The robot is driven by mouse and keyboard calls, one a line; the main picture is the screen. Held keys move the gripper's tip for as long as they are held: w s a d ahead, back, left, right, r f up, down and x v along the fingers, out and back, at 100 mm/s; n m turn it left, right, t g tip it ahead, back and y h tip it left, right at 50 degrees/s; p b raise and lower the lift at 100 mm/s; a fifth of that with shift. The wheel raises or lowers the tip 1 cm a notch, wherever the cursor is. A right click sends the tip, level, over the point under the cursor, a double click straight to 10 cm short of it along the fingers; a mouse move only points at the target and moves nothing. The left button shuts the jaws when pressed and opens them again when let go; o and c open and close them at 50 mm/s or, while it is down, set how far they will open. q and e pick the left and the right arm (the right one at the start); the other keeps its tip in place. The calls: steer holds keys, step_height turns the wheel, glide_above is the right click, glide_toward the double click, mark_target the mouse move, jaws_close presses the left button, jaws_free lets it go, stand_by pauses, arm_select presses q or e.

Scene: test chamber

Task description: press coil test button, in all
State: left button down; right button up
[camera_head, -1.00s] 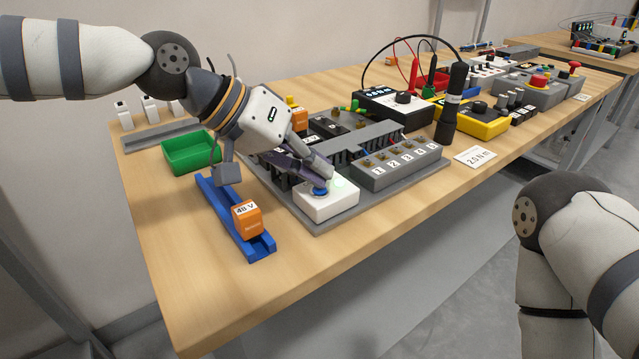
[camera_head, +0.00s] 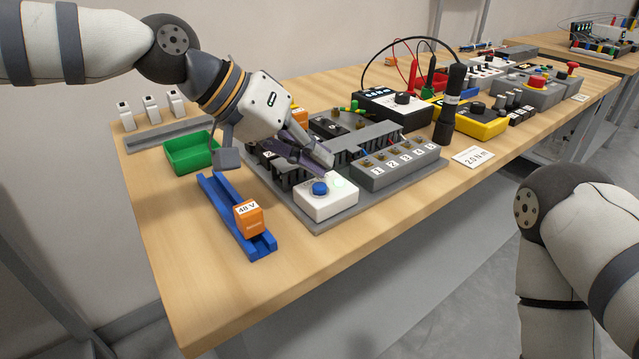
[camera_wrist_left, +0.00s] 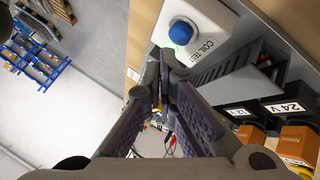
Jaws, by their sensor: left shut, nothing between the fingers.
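The coil test box (camera_head: 328,203) is white with a blue round button (camera_head: 320,188) and a pale green lit spot on top. It sits at the front corner of the grey panel. In the left wrist view the blue button (camera_wrist_left: 181,31) shows beside the "COIL TEST" lettering. My left gripper (camera_head: 328,158) is shut and empty, above and behind the button, apart from it. Its closed fingertips (camera_wrist_left: 160,85) show in the left wrist view. The button's top is fully visible. Of my right arm only links show at the right; its gripper is out of view.
An orange 48 V block (camera_head: 248,218) sits on a blue rail (camera_head: 222,200) left of the box. A green bin (camera_head: 188,154) stands behind it. Numbered terminals (camera_head: 398,166) lie right of the box, with a black upright tool (camera_head: 450,105) beyond.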

mark_target(316, 183)
arm_select(q)
step_height(316, 183, up, 5)
steer(key=shift+p, duration=0.4)
arm_select(e)
steer(key=shift+w+r+t, duration=0.3)
steer(key=shift+w+r, duration=0.3)
steer(key=shift+w, duration=0.05)
arm_select(q)
steer(key=shift+f, duration=0.15)
arm_select(e)
steer(key=shift+s, duration=0.1)
